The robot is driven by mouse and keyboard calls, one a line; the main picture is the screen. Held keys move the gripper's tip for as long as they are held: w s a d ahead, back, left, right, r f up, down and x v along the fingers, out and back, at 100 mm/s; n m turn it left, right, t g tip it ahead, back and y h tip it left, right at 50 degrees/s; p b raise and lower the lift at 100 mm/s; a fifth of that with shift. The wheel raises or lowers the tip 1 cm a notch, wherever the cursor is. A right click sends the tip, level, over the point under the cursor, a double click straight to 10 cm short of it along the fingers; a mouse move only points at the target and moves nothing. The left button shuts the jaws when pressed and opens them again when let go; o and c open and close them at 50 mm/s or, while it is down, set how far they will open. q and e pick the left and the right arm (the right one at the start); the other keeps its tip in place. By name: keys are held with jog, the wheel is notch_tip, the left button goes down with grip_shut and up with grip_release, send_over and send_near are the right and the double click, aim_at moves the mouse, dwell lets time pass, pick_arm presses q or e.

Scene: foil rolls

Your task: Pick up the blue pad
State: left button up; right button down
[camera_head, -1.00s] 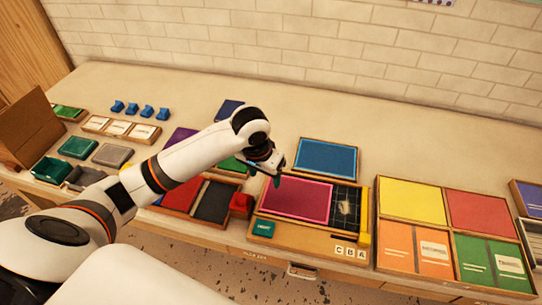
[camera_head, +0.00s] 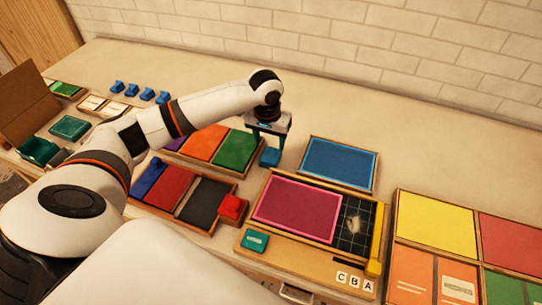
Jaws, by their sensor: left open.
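A small blue pad-like block (camera_head: 270,157) stands on the table between the green panel and the tray with the large blue panel. A large flat blue panel (camera_head: 340,163) lies in its own wooden frame to the right; I cannot tell by name alone which is the blue pad. My left gripper (camera_head: 268,143) points down with its fingers apart, directly over the small blue block. The fingertips appear near its two sides; contact cannot be told. My right gripper is not in view.
A board with a magenta panel (camera_head: 297,208) and a dark grid lies in front. A red block (camera_head: 232,207) sits beside it. Green (camera_head: 236,150) and orange panels lie left of the gripper. The table behind is clear up to the brick wall.

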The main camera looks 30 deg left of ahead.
aim_at(271, 154)
pick_arm(q)
jog(key=shift+w+f, duration=0.15)
jog(key=shift+f, duration=0.15)
notch_tip(271, 154, down, 2)
jog(key=shift+p, duration=0.55)
notch_tip(271, 154, down, 2)
jog(key=shift+f, duration=0.55)
jog(key=shift+c, duration=0.4)
jog(key=c, duration=0.7)
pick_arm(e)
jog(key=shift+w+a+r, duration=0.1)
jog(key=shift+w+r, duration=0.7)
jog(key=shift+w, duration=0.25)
pick_arm(q)
jog(key=shift+w+r, duration=0.1)
